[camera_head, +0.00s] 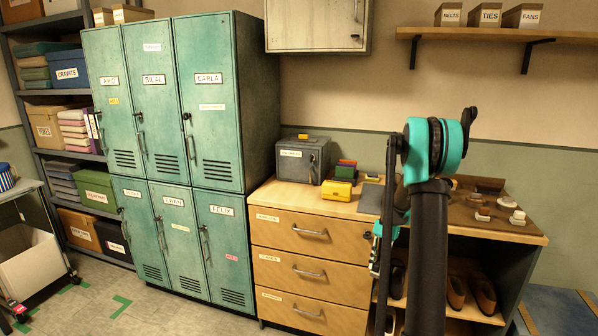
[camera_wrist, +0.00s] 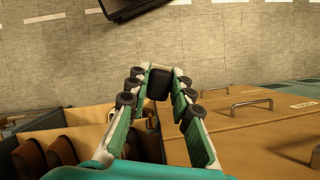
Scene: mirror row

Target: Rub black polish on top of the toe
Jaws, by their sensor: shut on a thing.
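My gripper (camera_wrist: 160,73) is shut on a small black block-like thing (camera_wrist: 159,86), which sits between its fingertips in the wrist view. I cannot tell exactly what it is. In the head view my arm hides most of the gripper, which hangs in front of the counter. Brown shoes (camera_head: 456,292) stand on the open shelf under the counter. They also show at the lower left in the wrist view (camera_wrist: 62,151). I cannot make out black polish or a toe being touched.
A brown mat (camera_head: 465,207) with several brushes and blocks covers the counter's right side. A grey metal box (camera_head: 303,159) and a yellow box (camera_head: 336,190) stand to its left. Drawers (camera_head: 311,270) are shut below. Green lockers (camera_head: 190,150) stand at left.

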